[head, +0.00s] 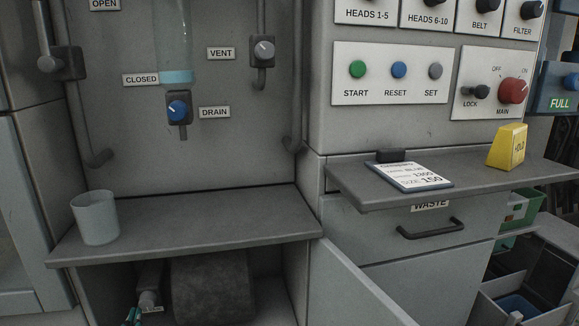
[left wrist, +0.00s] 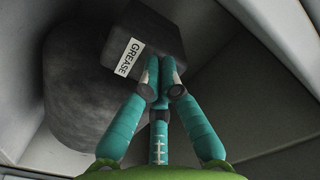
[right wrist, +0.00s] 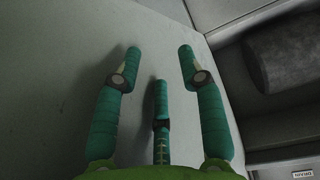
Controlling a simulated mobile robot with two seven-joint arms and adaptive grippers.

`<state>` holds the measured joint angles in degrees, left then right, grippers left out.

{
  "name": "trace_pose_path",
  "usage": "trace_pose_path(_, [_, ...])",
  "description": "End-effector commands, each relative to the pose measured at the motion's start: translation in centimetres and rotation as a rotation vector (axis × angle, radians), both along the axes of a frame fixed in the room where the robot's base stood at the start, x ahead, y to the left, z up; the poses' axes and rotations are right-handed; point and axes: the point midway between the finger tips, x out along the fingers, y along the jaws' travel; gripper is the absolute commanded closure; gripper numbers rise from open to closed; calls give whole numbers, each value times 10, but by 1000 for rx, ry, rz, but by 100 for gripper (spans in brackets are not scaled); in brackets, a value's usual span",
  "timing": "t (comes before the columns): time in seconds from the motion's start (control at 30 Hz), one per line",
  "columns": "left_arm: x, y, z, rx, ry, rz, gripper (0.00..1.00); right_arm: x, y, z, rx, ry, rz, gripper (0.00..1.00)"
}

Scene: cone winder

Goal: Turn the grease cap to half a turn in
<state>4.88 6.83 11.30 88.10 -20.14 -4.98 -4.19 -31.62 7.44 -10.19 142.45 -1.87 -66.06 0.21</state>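My right gripper (right wrist: 158,62) is open and empty before a pale panel.
A dark rounded drum (head: 212,289) stands right of the grease fitting. The shelf (head: 255,228) above carries a grey cup (head: 95,217). An open pale door panel (head: 350,285) bounds the bay at right. A side shelf (head: 390,200) holds a card and a yellow block.

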Motion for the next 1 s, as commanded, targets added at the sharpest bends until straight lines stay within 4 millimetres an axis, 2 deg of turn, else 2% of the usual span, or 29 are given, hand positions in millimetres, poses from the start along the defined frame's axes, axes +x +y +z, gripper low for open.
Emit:
trace_pose_path(0.03, [2,-3,7,3,-20,-11,100,0,0,0,0,0,0,60])
trace_pose_path(0.23, [-5,-3,6,1,-17,-11,100,0,0,7,-1,0,-1,60])
trace_pose_path(0.5, [-38,-8,4,-1,-9,-6,100,0,0,28,-1,0,-1,60])
trace_pose_path(0.7, [-56,-11,1,0,-6,-3,100,0,0,36,-1,0,-1,60])
trace_pose_path(1.0, [-59,-11,-1,1,-6,-3,100,0,0,36,0,0,0,60])
